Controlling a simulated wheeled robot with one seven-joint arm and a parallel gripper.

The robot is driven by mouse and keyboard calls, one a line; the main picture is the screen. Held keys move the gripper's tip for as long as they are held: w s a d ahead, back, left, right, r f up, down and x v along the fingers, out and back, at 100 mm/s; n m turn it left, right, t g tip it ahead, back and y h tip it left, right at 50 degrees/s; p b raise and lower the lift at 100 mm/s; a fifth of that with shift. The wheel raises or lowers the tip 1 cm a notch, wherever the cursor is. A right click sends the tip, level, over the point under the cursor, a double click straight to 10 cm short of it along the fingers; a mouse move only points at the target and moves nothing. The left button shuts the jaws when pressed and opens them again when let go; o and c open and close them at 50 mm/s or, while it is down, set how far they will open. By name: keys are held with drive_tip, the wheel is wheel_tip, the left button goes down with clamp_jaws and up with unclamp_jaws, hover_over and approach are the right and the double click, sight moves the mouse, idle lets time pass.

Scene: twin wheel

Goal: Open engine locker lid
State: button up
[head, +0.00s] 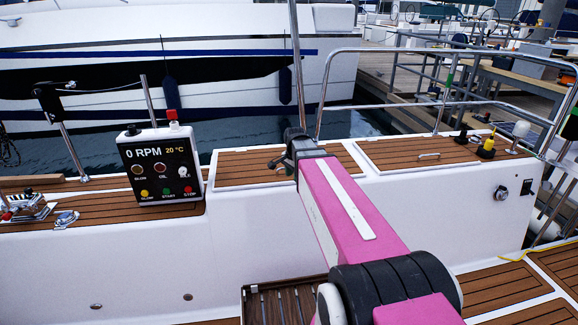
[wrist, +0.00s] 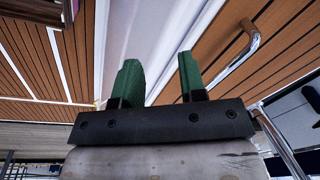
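Two teak-planked lids are set in the white cockpit ledge. The left lid (head: 240,168) and the right lid (head: 405,151) both lie closed. I cannot tell which is the engine locker lid. The right lid has a small metal handle (head: 428,156). My gripper (head: 300,150) is over the right part of the left lid, in front of part of it. In the wrist view my gripper's green fingers (wrist: 160,75) are apart with nothing between them. A curved metal handle (wrist: 240,55) on teak planks shows to their right, apart from them.
A black engine panel (head: 160,166) reading 0 RPM stands left of the left lid. A metal rail (head: 400,50) runs behind the ledge. Yellow and black fittings (head: 487,147) stand at the right end. A winch (head: 28,205) is at far left.

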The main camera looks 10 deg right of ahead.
drive_tip(key=w+r+m, duration=0.7)
drive_tip(key=w+r, duration=0.1)
drive_tip(key=r, duration=0.1)
drive_tip(key=shift+t, duration=0.4)
drive_tip(key=f, duration=0.3)
drive_tip(key=w+f, duration=0.1)
drive_tip(key=f, duration=0.6)
drive_tip(key=shift+w+a+f, duration=0.15)
drive_tip(key=shift+w, duration=0.15)
